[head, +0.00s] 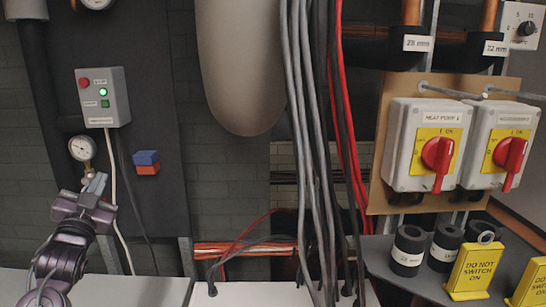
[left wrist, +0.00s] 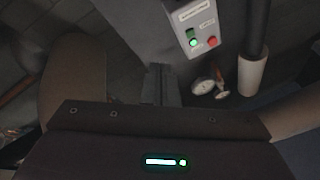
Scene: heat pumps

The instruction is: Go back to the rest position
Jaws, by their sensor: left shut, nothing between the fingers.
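My left gripper (head: 95,184) is at the lower left of the head view, in front of the dark panel and just below a round gauge (head: 82,148). Its fingers are together with nothing between them. In the left wrist view the closed fingers (left wrist: 160,84) point toward the wall, with the gauge (left wrist: 202,86) to their right. The grey control box (head: 102,97) with red and green buttons and a lit green lamp is above my left gripper; it also shows at the top of the left wrist view (left wrist: 190,25). My right gripper is not in view.
Two red rotary switches (head: 437,153) (head: 509,154) sit on a board at the right. Yellow "DO NOT SWITCH ON" signs (head: 469,268) and black pipe insulation pieces (head: 408,250) stand on a grey shelf. Cables (head: 308,150) hang mid-view. A red-blue block (head: 146,162) is on the dark panel.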

